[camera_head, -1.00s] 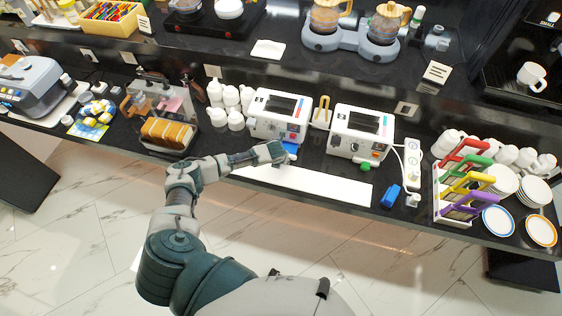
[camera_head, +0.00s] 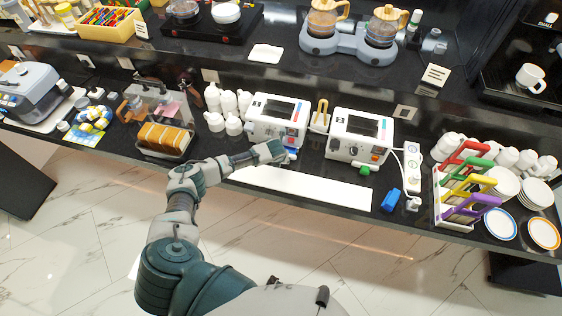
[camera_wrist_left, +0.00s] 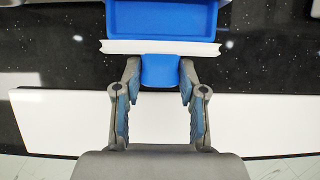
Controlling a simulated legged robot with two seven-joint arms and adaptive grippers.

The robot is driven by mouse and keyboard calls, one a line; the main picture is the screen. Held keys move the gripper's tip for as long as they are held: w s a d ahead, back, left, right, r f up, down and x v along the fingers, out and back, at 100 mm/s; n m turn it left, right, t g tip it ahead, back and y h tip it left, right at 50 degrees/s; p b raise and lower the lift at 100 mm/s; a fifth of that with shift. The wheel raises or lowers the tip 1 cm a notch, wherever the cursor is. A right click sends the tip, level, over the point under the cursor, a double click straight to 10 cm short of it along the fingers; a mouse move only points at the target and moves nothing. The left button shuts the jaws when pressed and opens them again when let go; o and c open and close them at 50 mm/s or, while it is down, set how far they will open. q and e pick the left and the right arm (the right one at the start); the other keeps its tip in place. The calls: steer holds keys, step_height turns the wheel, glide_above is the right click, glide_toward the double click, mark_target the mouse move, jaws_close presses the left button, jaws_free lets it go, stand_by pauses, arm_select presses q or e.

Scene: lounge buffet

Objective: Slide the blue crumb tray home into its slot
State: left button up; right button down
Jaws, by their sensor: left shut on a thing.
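The blue crumb tray (camera_wrist_left: 160,19) is at the top of the left wrist view, with a white front plate (camera_wrist_left: 160,47) and a blue handle tab (camera_wrist_left: 160,70). My left gripper (camera_wrist_left: 160,84) is shut on this tab, one finger on each side. In the head view my left gripper (camera_head: 281,154) is low at the front of the left white toaster (camera_head: 277,122), and only a little blue shows beside it. The slot and the tray's far end are hidden, so I cannot tell how far in it sits. My right gripper is not in view.
A white board (camera_head: 305,187) lies along the counter's front edge. A second white toaster (camera_head: 358,137) with a green tab (camera_head: 364,170) stands to the right. White bottles (camera_head: 228,106) stand close on the left. A blue object (camera_head: 390,200) lies beside the power strip (camera_head: 411,168).

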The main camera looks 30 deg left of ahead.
arm_select(q)
steer(key=shift+w+a+b, duration=0.25)
steer(key=shift+w+b, duration=0.7)
steer(key=shift+w, duration=0.2)
steer(key=o, duration=1.3)
steer(key=shift+c, duration=0.2)
steer(key=v, duration=1.2)
steer(key=shift+a+f, duration=0.1)
